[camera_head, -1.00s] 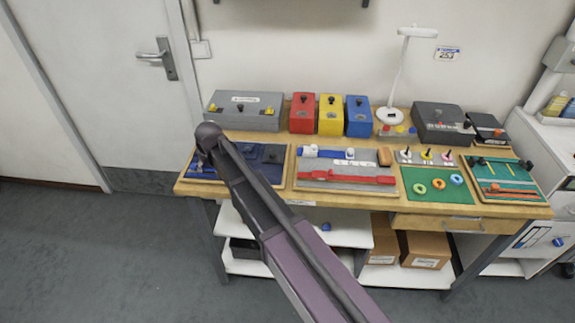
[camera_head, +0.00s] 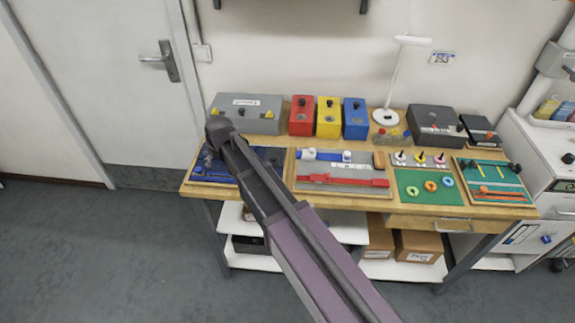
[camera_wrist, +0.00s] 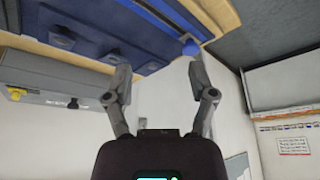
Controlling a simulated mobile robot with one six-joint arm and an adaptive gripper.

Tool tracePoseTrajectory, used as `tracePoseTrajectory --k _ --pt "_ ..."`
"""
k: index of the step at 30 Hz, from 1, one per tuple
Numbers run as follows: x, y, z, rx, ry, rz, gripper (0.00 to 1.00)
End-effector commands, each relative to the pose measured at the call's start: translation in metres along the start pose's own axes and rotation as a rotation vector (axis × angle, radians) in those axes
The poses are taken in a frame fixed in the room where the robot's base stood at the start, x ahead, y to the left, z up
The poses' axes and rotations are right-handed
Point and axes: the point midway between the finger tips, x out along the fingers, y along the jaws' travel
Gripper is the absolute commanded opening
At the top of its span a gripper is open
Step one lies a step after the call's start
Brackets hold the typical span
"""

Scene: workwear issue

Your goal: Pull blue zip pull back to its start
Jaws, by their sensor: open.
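The blue zip board (camera_head: 270,156) lies at the left end of the bench, partly hidden behind my arm. In the wrist view the board (camera_wrist: 100,35) fills the top, with a blue strip running along its edge. The blue zip pull (camera_wrist: 191,48) shows there as a round blue knob near the strip's end. My gripper (camera_wrist: 161,70) is open and empty, fingers apart. The pull appears just beyond the right fingertip, nearer to it than to the left one; contact cannot be told. In the head view my gripper is not clearly visible.
A grey box (camera_head: 250,112) stands behind the blue board. Red (camera_head: 302,118), yellow (camera_head: 329,120) and blue (camera_head: 355,121) boxes stand beside it. A board with a red strap (camera_head: 345,182) lies to the right. The floor left of the bench is clear.

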Motion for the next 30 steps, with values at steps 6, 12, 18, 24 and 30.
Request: tracePoseTrajectory --k 6,12,18,24,30 --pt "-0.025 0.000 -0.001 0.000 0.000 0.000 0.73" --pt "-0.042 0.000 -0.001 0.000 0.000 0.000 0.73" --pt "-0.058 0.000 -0.001 0.000 0.000 0.000 0.73" --pt "-0.058 0.012 0.012 0.021 -0.013 0.007 0.73" --pt "-0.058 0.032 0.030 0.057 -0.033 0.018 0.73"
